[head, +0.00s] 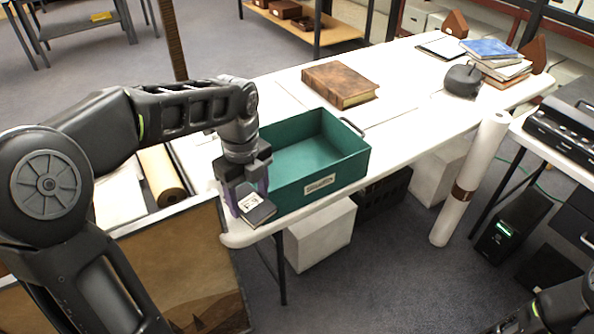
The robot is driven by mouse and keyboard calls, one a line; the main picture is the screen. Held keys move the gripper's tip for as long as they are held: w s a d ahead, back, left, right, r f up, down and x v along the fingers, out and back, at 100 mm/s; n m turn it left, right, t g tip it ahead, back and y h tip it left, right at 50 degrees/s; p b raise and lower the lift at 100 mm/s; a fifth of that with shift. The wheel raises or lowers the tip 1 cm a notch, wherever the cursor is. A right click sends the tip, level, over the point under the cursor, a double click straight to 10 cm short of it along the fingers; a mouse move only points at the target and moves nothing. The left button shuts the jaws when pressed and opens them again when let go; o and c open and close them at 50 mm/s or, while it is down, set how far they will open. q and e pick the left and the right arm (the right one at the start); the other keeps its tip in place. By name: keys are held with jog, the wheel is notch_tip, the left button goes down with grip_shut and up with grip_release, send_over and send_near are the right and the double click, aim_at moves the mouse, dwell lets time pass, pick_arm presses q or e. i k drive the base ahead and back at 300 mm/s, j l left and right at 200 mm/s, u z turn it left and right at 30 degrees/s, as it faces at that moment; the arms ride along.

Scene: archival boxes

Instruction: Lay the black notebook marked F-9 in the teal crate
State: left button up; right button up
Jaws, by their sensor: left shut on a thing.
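The black notebook (262,214) has a white label with dark marks too small to read for certain. My left gripper (248,190) is shut on it, at the table's near left corner. The notebook is just left of the teal crate (322,192), outside its front left corner; I cannot tell whether it touches the table. The crate is open at the top, has a small label on its front wall, and its visible floor looks empty. My left gripper hides part of the notebook and the crate's left end. Part of my right arm shows at the bottom right, without its gripper.
The white table (420,120) holds a brown leather book (340,83) behind the crate, a dark rounded object (462,80) and a stack of books (497,62) farther right. A framed picture (185,265) leans at the near left. Clear tabletop lies right of the crate.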

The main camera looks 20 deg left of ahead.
aim_at(296, 173)
jog(key=i, duration=0.95)
